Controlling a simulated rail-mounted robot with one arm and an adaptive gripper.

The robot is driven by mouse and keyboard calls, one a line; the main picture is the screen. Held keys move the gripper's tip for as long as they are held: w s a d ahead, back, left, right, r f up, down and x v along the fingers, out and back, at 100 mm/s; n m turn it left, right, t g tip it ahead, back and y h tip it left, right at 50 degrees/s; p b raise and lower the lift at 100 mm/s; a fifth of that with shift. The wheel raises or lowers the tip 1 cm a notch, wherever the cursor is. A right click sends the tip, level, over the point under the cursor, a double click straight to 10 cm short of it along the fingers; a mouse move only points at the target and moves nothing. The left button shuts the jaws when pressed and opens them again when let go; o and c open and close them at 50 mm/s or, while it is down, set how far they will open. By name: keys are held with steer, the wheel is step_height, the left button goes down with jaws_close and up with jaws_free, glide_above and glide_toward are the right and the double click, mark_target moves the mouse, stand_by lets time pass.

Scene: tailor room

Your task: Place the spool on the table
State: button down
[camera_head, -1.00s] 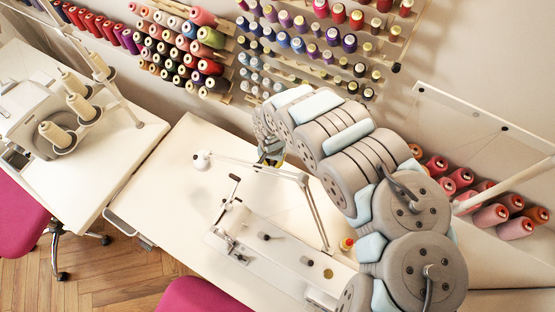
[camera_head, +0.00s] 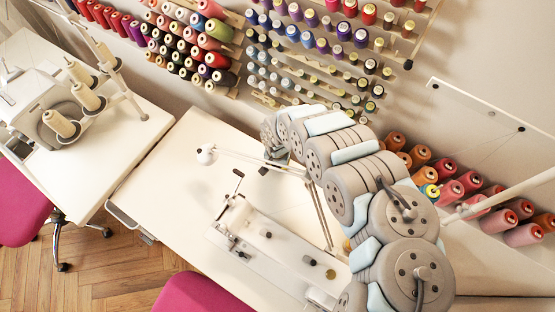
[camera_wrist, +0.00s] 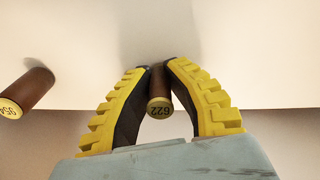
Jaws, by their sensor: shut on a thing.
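In the wrist view my gripper (camera_wrist: 159,68) is shut on a brown spool (camera_wrist: 159,107) with a yellow end marked 622. The dark finger pads press on both sides of it, and its labelled end points down in the picture. I cannot tell whether the spool touches the pale surface behind it. In the head view the far end of my arm is over the back of the white table (camera_head: 165,170), close to the wall; the fingers and the held spool are hidden there.
A second brown spool (camera_wrist: 27,92), marked 954, is left of my gripper. A white sewing machine (camera_head: 270,245) and a lamp (camera_head: 207,154) stand on the table. Wall racks hold many spools (camera_head: 325,40). The table's left part is clear.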

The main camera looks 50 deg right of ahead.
steer(key=shift+f, duration=0.15)
steer(key=c, duration=1.1)
jaws_free()
steer(key=shift+a+r+p, duration=0.1)
steer(key=shift+r+p, duration=1.95)
steer(key=shift+r, duration=4.15)
